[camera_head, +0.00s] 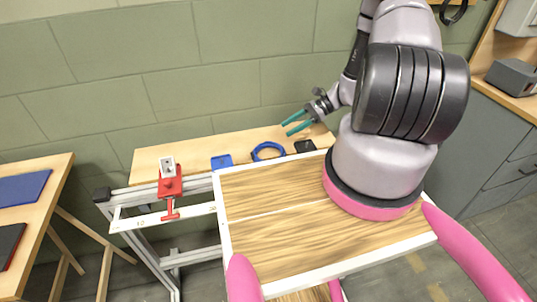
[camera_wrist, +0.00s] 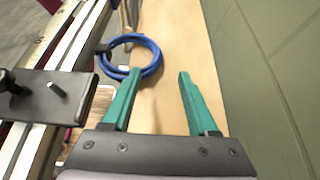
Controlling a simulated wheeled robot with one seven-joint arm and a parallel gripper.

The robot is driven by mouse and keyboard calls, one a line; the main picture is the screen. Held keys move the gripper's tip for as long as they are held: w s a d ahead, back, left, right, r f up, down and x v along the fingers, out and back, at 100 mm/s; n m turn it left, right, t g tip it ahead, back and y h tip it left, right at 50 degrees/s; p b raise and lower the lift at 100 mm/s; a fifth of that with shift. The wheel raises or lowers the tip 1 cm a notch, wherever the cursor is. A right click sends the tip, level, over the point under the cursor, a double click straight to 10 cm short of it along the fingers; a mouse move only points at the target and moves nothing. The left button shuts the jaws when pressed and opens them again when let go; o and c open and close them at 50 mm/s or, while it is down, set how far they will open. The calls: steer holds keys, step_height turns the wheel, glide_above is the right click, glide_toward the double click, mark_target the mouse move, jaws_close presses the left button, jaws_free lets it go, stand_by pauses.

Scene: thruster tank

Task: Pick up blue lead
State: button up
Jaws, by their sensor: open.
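The blue lead (camera_head: 268,150) lies coiled on the wooden shelf against the wall in the head view. In the wrist view the coiled blue lead (camera_wrist: 152,60) lies on the wood beyond and to the left of my fingertips. Dark ends show at the left of the coil. My gripper (camera_head: 295,124) has teal fingers and is to the right of the lead in the head view. In the wrist view my gripper (camera_wrist: 160,75) is open, with nothing between its fingers. The fingers appear apart from the lead.
A blue block (camera_head: 221,162) and a black item (camera_head: 305,146) flank the lead on the shelf (camera_head: 160,160). A red clamp device (camera_head: 169,184) sits on the metal rail (camera_head: 150,222) at left. The green block wall (camera_head: 220,60) stands close behind the shelf.

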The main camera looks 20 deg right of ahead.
mark_target(269, 141)
steer(key=x, duration=0.9)
steer(key=shift+s+a+f, duration=0.15)
steer(key=shift+s+a, duration=0.1)
steer(key=shift+a, duration=0.05)
jaws_close()
